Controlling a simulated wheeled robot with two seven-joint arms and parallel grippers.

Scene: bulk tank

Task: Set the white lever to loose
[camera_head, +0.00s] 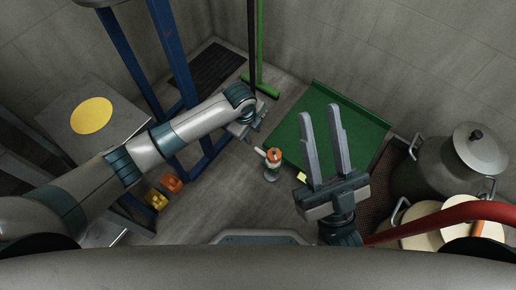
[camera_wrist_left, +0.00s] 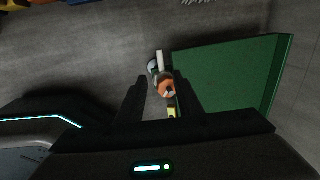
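A small grey fitting (camera_head: 271,174) with an orange top (camera_head: 274,156) stands on the floor beside the green panel (camera_head: 318,135). The white lever (camera_head: 260,152) sticks out from its top toward the upper left. In the left wrist view the white lever (camera_wrist_left: 159,58) points up the picture from the orange top (camera_wrist_left: 167,88). My left gripper (camera_head: 259,121) is above and behind the fitting in the head view. In its wrist view its dark fingers (camera_wrist_left: 160,85) stand apart, with the fitting seen between them and nothing gripped. My right gripper (camera_head: 325,122) is open and empty, over the green panel.
A yellow tag (camera_head: 302,177) lies near the fitting. Pots with lids (camera_head: 478,150) and a red hose (camera_head: 440,220) are at the right. A blue frame (camera_head: 172,50) and orange and yellow blocks (camera_head: 171,183) are at the left. Floor in front of the fitting is clear.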

